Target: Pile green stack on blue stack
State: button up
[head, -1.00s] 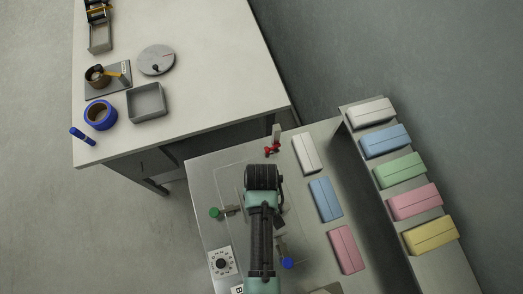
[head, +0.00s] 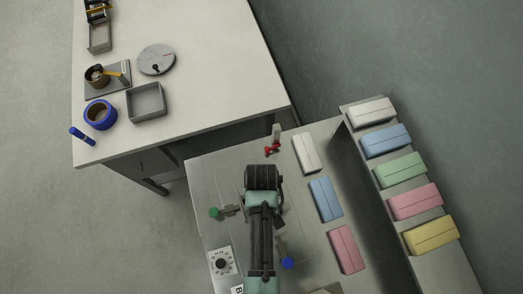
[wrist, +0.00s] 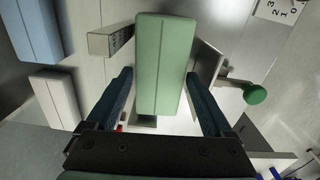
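In the wrist view the green stack (wrist: 163,65) is a long pale-green block with a lengthwise seam. My gripper (wrist: 160,74) is shut on it, one finger at each long side near its middle. It looks nearer the camera than the table stacks. In the head view my gripper (head: 262,174) is over the left part of the metal table and hides this stack. A blue stack (head: 326,199) lies on the table to the right, between a white and a pink one; a blue stack also shows in the wrist view (wrist: 32,27). Another blue (head: 386,141) and another green stack (head: 400,168) lie on the right-hand shelf.
A white stack (head: 304,154) and a pink stack (head: 346,249) lie beside the table's blue one. A raised edge separates table and shelf.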

jog(key=shift+o, duration=0.7)
notch_tip(320, 180, up, 13)
jog(key=shift+b, duration=0.4)
